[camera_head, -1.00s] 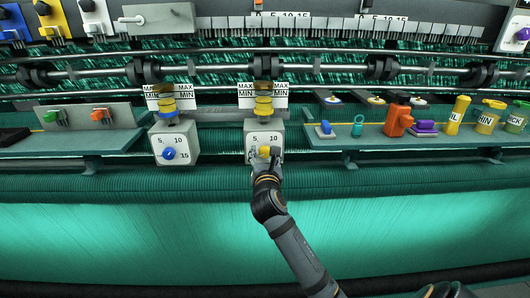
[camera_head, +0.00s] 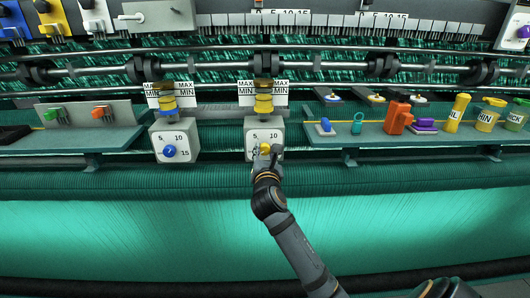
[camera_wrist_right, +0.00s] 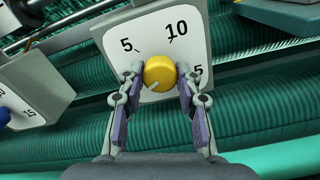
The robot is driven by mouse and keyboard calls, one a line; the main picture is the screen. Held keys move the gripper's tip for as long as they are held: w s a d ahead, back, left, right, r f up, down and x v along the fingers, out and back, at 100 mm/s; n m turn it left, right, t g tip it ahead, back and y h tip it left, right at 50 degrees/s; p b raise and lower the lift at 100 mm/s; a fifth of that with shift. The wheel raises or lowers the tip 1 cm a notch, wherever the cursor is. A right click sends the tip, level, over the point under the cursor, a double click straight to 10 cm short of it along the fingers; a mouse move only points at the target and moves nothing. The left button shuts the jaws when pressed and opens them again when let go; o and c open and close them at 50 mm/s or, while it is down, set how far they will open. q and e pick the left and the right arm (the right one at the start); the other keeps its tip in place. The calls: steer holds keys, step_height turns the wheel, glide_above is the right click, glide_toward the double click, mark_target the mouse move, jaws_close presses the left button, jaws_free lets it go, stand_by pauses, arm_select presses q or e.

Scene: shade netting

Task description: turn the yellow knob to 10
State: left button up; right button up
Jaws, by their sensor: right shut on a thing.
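The yellow knob (camera_wrist_right: 159,72) sits on a white dial plate (camera_wrist_right: 151,32) with 5, 10 and a partly hidden 15. In the right wrist view, a pale mark on the knob points to the lower left, away from the 10. My right gripper (camera_wrist_right: 160,78) is shut on the knob, one finger on each side. In the head view, my right gripper (camera_head: 266,153) covers the lower part of the dial box (camera_head: 264,133), and the knob (camera_head: 265,148) shows between its fingers. My left gripper is not in view.
A similar box with a blue knob (camera_head: 169,151) hangs to the left. A shelf with bottles and tools (camera_head: 375,141) is close on the right, and another shelf (camera_head: 75,143) is at the left. Green netting (camera_head: 130,220) lies below.

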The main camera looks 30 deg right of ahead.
steer(key=m+p, duration=0.1)
steer(key=m, duration=0.2)
steer(key=shift+r, duration=0.1)
steer(key=m, duration=0.3)
steer(key=shift+m+p, duration=0.3)
steer(key=shift+p, duration=0.1)
steer(key=m, duration=0.3)
steer(key=shift+m, duration=0.3)
steer(key=m, duration=0.2)
steer(key=m+b, duration=0.1)
steer(key=m, duration=0.1)
steer(key=shift+f+m, duration=0.2)
steer(key=shift+m, duration=0.1)
steer(key=m+b, duration=0.1)
steer(key=m, duration=0.2)
steer(key=shift+m, duration=0.3)
steer(key=m+b, duration=0.2)
steer(key=m, duration=0.2)
steer(key=shift+f+m, duration=0.1)
steer(key=shift+m, duration=0.2)
steer(key=m+b, duration=0.3)
steer(key=m, duration=0.2)
steer(key=shift+m+b, duration=0.7)
steer(key=shift+m, duration=0.9)
